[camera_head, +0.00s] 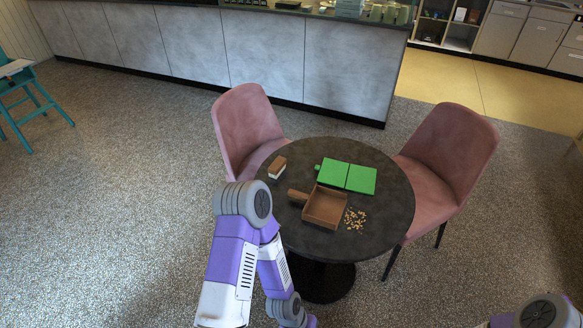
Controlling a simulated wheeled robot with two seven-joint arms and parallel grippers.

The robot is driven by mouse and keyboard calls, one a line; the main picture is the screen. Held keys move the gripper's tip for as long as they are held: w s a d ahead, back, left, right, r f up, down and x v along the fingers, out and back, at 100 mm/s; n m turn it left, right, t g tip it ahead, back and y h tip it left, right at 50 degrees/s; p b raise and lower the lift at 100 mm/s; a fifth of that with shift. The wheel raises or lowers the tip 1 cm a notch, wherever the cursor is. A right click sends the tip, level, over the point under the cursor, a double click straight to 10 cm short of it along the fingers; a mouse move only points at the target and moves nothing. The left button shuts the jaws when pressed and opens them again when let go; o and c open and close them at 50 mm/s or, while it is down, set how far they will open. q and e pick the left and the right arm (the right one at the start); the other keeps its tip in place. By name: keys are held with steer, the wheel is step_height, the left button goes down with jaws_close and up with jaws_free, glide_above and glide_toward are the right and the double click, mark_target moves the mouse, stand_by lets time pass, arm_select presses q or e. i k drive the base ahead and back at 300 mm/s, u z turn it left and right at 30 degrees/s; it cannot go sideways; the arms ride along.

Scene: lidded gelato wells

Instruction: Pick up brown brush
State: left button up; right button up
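The brown brush (277,167), with a brown top and pale bristles, lies at the left side of the round dark table (390,214). A brown dustpan (325,208) with a short handle pointing left lies nearer to me on the table. A small pile of crumbs (355,219) lies just right of the dustpan. My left arm is folded in front of the table's near left side, and its gripper is not visible. Only a small part of my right arm shows at the bottom right corner; its gripper is out of view.
Two green square panels (347,176) lie side by side at the back of the table. A pink chair (247,128) stands at the back left and another pink chair (452,150) at the right. A grey counter (262,64) runs behind. Open floor lies to the left.

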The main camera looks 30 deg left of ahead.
mark_target(278, 166)
steer(key=z, duration=3.7)
steer(key=k, duration=2.95)
steer(key=u, duration=0.2)
